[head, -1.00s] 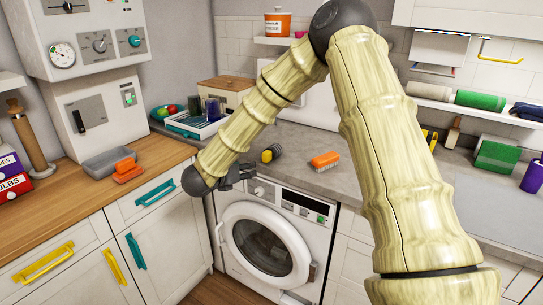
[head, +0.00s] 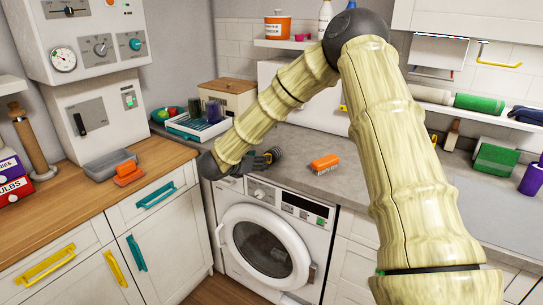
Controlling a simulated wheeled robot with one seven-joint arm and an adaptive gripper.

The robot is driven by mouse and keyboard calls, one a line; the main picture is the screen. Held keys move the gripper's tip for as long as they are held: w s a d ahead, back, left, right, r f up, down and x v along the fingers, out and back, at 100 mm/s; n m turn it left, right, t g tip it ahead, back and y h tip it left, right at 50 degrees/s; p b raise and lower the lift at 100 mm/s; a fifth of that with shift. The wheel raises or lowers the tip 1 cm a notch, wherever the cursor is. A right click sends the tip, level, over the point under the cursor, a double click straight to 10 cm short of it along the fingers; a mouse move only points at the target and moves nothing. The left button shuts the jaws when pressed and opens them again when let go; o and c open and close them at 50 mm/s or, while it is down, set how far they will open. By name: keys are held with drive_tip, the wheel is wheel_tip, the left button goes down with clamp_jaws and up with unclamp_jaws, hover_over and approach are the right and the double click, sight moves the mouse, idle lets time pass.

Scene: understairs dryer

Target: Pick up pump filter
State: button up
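The pump filter seems to be the small dark, ribbed piece (head: 276,154) on the grey counter above the washing machine, in the head view. My gripper (head: 262,160) is right at its left side, low over the counter, with its dark fingers pointing right. The fingers cover the piece's left part, where a yellow section showed earlier. Dark fingers and dark piece blend together, so I cannot tell whether they touch or whether the fingers are open or shut.
An orange brush (head: 325,163) lies to the right on the counter. A white and teal tray (head: 197,128) with dark cups and a wooden box (head: 226,96) stand behind my wrist. The washing machine (head: 268,242) is below. Bare counter lies between the brush and the wall.

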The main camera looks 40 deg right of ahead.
drive_tip(key=p+x, duration=0.1)
drive_tip(key=x, duration=0.3)
drive_tip(key=shift+d+f, duration=0.1)
drive_tip(key=shift+f, duration=0.15)
drive_tip(key=shift+c, duration=0.4)
clamp_jaws()
